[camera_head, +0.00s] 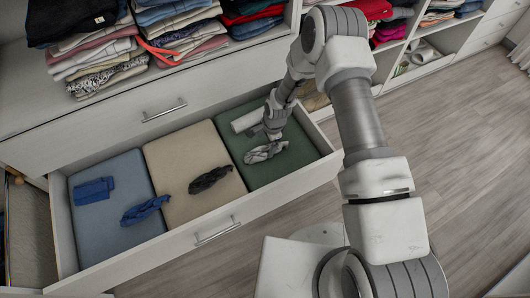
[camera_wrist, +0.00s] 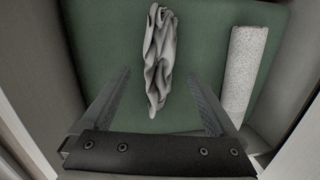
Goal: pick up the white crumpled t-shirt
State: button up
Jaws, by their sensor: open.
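The white crumpled t-shirt (camera_head: 265,152) lies on the green section of the open drawer, at its right end. My gripper (camera_head: 271,136) is just behind and above the t-shirt in the head view. In the wrist view my gripper (camera_wrist: 162,90) is open, with one finger on each side and nothing between them that I can see held. I cannot tell the exact height of the fingertips above the cloth.
A white speckled roll (camera_wrist: 242,72) lies right of my gripper in the drawer. A dark crumpled cloth (camera_head: 210,179), a blue crumpled cloth (camera_head: 145,209) and a folded blue cloth (camera_head: 94,190) lie on the other sections. Drawer walls (camera_head: 205,217) surround them; shelves of folded clothes stand above.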

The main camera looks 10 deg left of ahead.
aim_at(267, 148)
jog(key=f, duration=0.1)
jog(key=f+b, duration=0.1)
jog(key=f, duration=0.2)
jog(key=shift+w+d, duration=0.15)
jog(key=shift+w, duration=0.1)
jog(key=shift+w+f, duration=0.1)
jog(key=shift+f, duration=0.4)
jog(key=shift+f+b, duration=0.25)
jog(key=shift+b, duration=0.4)
jog(key=shift+c, duration=0.3)
jog(key=c, duration=1.4)
